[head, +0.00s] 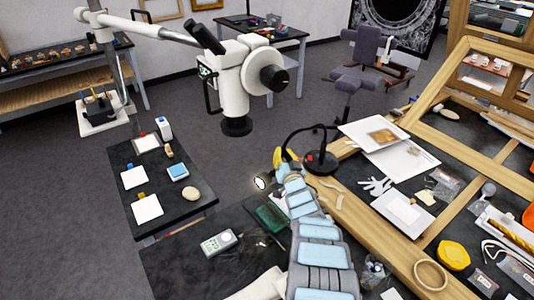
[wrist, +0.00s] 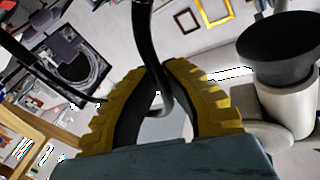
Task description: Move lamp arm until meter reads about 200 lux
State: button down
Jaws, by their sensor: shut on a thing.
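The black lamp arm (head: 300,131) curves up from its round black base (head: 320,163). The base has a red spot and stands beside the wooden frame. The lamp head (head: 261,183), with a bright face, hangs low over the dark table. My gripper (head: 285,157) has yellow fingers and is at the head side of the arm. In the wrist view my gripper (wrist: 158,100) is shut around the black lamp arm (wrist: 143,30). A pale meter (head: 218,242) lies on the dark table at lower left of the lamp head; its reading is too small to tell.
A white microscope (head: 240,85) on a boom hangs behind the lamp. A green box (head: 271,217) lies by my arm. A large wooden frame (head: 375,225) with papers and a glove fills the right. Some dark tabletop around the meter is clear.

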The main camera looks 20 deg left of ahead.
jog(key=c, duration=1.1)
grip_release()
jog(key=shift+r, duration=0.1)
jog(key=shift+s+d, duration=0.15)
jog(key=shift+s, duration=0.05)
jog(key=shift+s+d, duration=0.3)
jog(key=shift+s, duration=0.2)
jog(key=shift+s+d, duration=0.35)
jog(key=shift+s, duration=0.1)
jog(key=shift+s+d, duration=0.1)
jog(key=shift+s, duration=0.15)
jog(key=shift+v, duration=4.4)
